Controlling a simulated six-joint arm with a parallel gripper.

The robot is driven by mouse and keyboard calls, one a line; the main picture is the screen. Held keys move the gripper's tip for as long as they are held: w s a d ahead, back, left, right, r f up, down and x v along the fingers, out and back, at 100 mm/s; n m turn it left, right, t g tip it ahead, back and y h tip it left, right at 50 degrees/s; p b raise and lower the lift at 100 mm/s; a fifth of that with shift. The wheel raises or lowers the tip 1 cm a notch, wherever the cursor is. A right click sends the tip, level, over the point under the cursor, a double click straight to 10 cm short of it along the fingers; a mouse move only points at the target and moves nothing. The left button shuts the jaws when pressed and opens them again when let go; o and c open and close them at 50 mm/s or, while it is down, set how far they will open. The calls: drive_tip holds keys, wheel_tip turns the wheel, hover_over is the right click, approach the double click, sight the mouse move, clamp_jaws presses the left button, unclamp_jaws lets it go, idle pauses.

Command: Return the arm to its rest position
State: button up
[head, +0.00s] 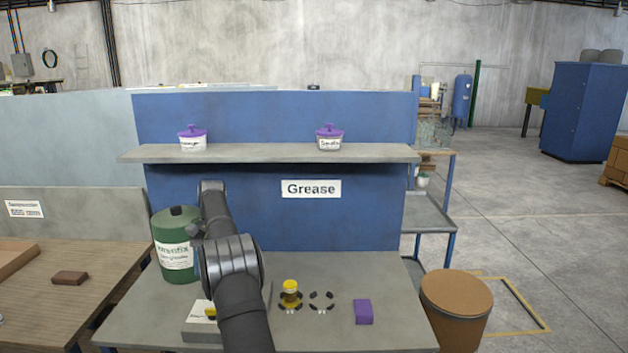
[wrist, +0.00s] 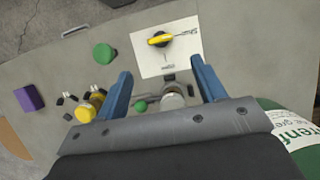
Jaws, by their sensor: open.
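My gripper (wrist: 162,67) is open in the wrist view, its two blue fingers spread above the bench with nothing held between them. In the head view my dark arm reaches up over the bench and hides most of its end. A pale plate (wrist: 150,62) with a yellow and black item (wrist: 160,40) on it lies just beyond the fingertips. A grey round part (wrist: 172,98) and a small green knob (wrist: 140,105) show between the fingers; whether they lie below is hard to tell. A yellow-capped piece (head: 290,291) stands upright among dark clips on the bench.
A green canister (head: 176,258) stands close to my arm at left. A purple block (head: 363,312) lies at right, and a drum (head: 456,309) stands beyond the bench. The shelf (head: 270,153) with two purple-lidded tubs (head: 192,143) (head: 329,142) runs behind. A green disc (wrist: 104,53) lies on the bench.

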drive_tip(key=x, duration=1.1)
drive_tip(key=shift+s+f, duration=0.1)
drive_tip(key=shift+s, duration=0.1)
drive_tip(key=m+y, duration=0.1)
drive_tip(key=m, duration=0.2)
drive_tip(key=shift+d+m, duration=0.15)
drive_tip(key=shift+m, duration=0.25)
drive_tip(key=m+t+y, duration=0.1)
drive_tip(key=m+y, duration=0.1)
drive_tip(key=m, duration=0.2)
drive_tip(key=shift+d+m, duration=0.1)
drive_tip(key=shift+m, duration=0.3)
drive_tip(key=m, duration=0.2)
drive_tip(key=m+t+y, duration=0.1)
drive_tip(key=m, duration=0.1)
drive_tip(key=shift+s+m+t, duration=0.1)
drive_tip(key=shift+m+t, duration=0.2)
drive_tip(key=shift+m, duration=0.1)
drive_tip(key=m+t, duration=0.1)
drive_tip(key=m, duration=0.3)
drive_tip(key=shift+s+t+y, duration=0.1)
drive_tip(key=shift+t+y, duration=0.2)
drive_tip(key=shift+t, duration=0.1)
